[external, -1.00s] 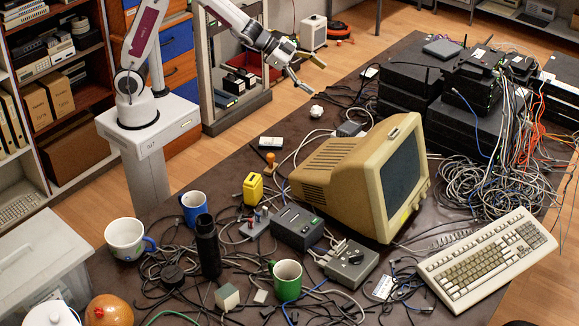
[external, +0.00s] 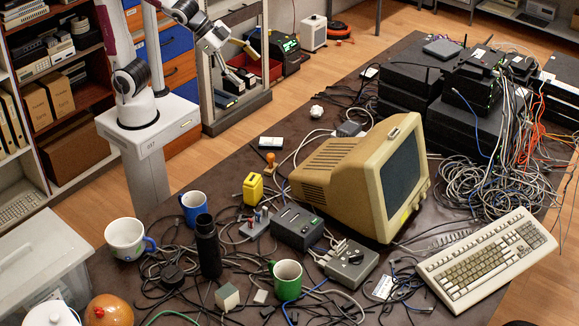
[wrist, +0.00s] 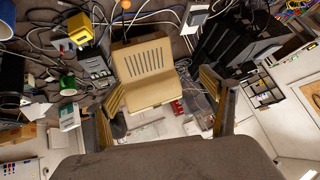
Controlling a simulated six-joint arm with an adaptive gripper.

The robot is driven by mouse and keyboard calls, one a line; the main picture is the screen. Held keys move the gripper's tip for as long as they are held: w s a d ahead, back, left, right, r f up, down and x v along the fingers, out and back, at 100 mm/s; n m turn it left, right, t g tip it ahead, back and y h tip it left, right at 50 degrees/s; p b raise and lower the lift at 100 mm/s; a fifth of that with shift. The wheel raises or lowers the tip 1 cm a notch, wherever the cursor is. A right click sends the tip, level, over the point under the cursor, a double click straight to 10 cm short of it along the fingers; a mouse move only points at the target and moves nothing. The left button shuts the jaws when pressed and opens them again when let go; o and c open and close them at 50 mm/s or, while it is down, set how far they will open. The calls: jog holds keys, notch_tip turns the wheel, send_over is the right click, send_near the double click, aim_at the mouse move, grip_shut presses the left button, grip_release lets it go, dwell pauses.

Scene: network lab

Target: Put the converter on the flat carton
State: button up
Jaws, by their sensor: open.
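I cannot tell for sure which thing is the converter. A small grey box with a cable (external: 350,129) lies behind the monitor, and a larger dark grey box (external: 298,227) stands in front of it. A flat white-and-dark item (external: 269,143) lies near the table's far left edge; I cannot tell if it is the flat carton. My gripper (external: 245,64) is raised beyond the table's far left edge, apart from all of these. In the wrist view my gripper (wrist: 162,88) has its fingers spread, with nothing between them.
The beige monitor (external: 330,175) stands mid-table and shows in the wrist view (wrist: 148,70). A yellow object (external: 253,188), blue mug (external: 194,207), green mug (external: 287,281) and black cylinder (external: 207,245) stand among loose cables. Stacked black devices (external: 415,80) fill the back right.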

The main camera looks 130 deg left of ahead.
jog(key=s+d+f+m+g+h, duration=0.1)
jog(key=s+d+h, duration=0.1)
jog(key=s+d, duration=0.6)
jog(key=s+d+f+m+g+h, duration=0.1)
jog(key=s+d+h, duration=0.1)
jog(key=s+d, duration=0.7)
jog(key=shift+s+f, duration=0.3)
jog(key=shift+f, duration=0.1)
